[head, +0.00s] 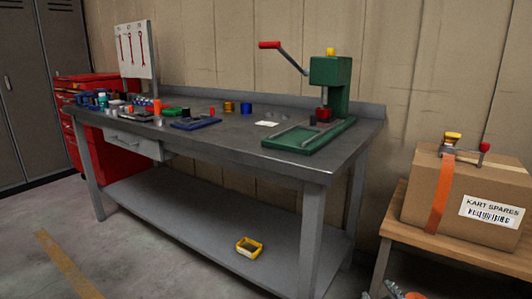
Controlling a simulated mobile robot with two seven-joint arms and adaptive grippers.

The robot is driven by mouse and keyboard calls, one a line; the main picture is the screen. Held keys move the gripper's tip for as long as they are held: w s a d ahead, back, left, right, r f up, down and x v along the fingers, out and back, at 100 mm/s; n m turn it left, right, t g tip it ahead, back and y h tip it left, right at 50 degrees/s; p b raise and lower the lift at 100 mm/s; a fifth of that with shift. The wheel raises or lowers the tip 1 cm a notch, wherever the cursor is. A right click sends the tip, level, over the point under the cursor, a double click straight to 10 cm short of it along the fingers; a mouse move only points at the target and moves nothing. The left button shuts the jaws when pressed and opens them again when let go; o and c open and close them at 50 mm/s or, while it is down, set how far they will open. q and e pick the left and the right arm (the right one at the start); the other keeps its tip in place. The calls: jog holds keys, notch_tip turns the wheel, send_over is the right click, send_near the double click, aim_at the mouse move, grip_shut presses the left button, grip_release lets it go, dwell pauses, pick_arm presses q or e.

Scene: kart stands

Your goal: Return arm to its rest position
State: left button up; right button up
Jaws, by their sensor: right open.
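My right gripper (392,291) shows only in part at the bottom edge of the head view, in front of the wooden bench (455,249) and below the cardboard box. It is open, and I see nothing held in it. Most of it and the rest of the right arm are cut off by the frame. My left gripper is out of view.
A grey workbench (235,141) carries a green press (329,85) with a red-knobbed lever, plus small parts at its left. A cardboard box (466,193) with a strap stands at right. Floor at front left is clear.

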jog(key=s+f+m+g, duration=0.1)
jog(key=s+f+g, duration=0.3)
jog(key=s+f, duration=0.5)
jog(key=s+f+m+g, duration=0.2)
jog(key=s+f+g, duration=0.3)
jog(key=s+f, duration=0.5)
jog(key=s, duration=0.7)
jog(key=shift+s+f+g+y, duration=0.15)
jog(key=shift+g+y, duration=0.15)
jog(key=shift+y, duration=0.1)
